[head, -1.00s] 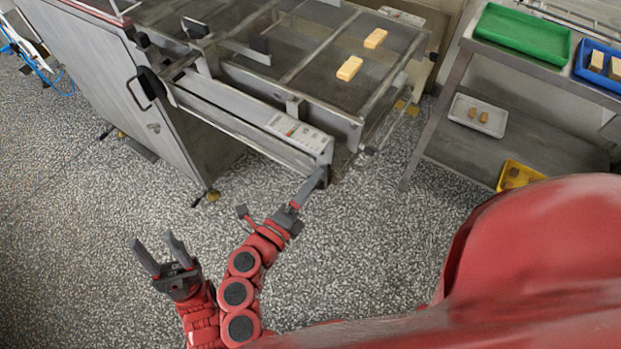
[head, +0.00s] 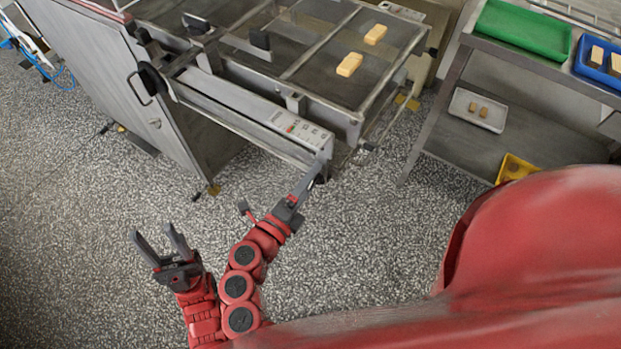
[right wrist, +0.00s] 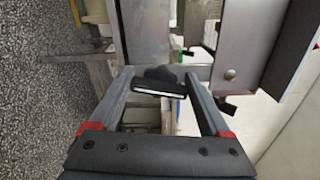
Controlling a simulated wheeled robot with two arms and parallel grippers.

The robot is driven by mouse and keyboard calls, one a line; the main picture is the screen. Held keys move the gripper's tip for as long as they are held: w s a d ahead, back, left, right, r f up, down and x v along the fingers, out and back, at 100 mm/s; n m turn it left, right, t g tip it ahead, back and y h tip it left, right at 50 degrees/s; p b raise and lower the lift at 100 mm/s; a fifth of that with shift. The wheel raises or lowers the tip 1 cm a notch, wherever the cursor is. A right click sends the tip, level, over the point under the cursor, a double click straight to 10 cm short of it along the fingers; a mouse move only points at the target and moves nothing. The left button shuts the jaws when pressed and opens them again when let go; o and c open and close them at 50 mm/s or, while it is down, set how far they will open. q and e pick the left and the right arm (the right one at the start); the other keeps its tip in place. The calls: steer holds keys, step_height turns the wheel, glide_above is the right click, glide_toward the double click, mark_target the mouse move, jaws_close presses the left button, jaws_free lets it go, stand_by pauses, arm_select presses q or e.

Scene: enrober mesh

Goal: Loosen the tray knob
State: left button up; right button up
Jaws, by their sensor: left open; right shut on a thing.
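In the right wrist view the black tray knob (right wrist: 160,76) sits between the two grey fingers of my right gripper (right wrist: 158,88). The gripper is shut on it. In the head view my right gripper (head: 311,181) reaches the lower front corner of the steel enrober (head: 245,122), and the knob cannot be made out there. My left gripper (head: 155,245) is open and empty, over the floor left of my right arm.
Two yellow bars (head: 349,65) lie on the mesh top of the enrober. A steel rack (head: 470,140) at the right holds a green tray (head: 522,32), a blue crate (head: 600,75), a white tray (head: 478,123) and a yellow crate (head: 515,168). Speckled floor is open in front.

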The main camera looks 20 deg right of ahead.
stand_by(0.7)
steer(key=o, duration=1.2)
